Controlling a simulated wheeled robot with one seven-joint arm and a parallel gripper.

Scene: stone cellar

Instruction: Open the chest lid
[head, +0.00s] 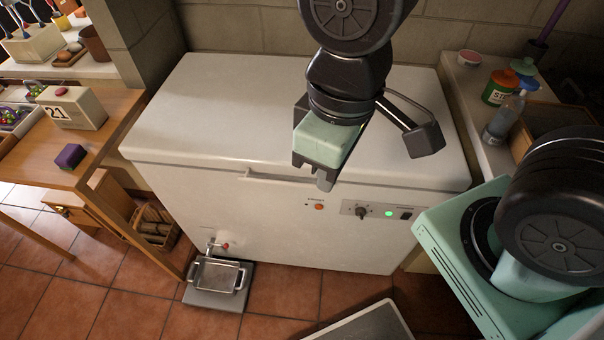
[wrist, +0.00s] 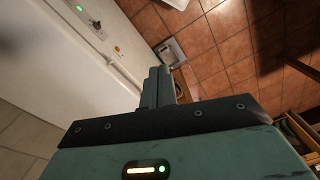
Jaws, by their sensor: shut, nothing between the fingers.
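The white chest (head: 240,210) stands against the block wall, and its broad lid (head: 230,110) lies closed on it. A recessed handle (head: 275,178) runs along the lid's front edge. My gripper (head: 325,181) hangs at that front edge, near the handle's right end, with its fingers shut and empty. I cannot tell from the head view whether the fingertips touch the chest. In the wrist view, the shut fingers (wrist: 160,84) point down beside the chest front (wrist: 107,42), whose panel with a green light shows at upper left.
A wooden table (head: 105,135) with a calendar block (head: 72,107) and a purple block (head: 70,156) is at left. A metal tray on a grey plate (head: 218,277) sits on the floor before the chest. Bottles (head: 505,116) stand on the right ledge. Tiled floor (head: 100,265) lies in front.

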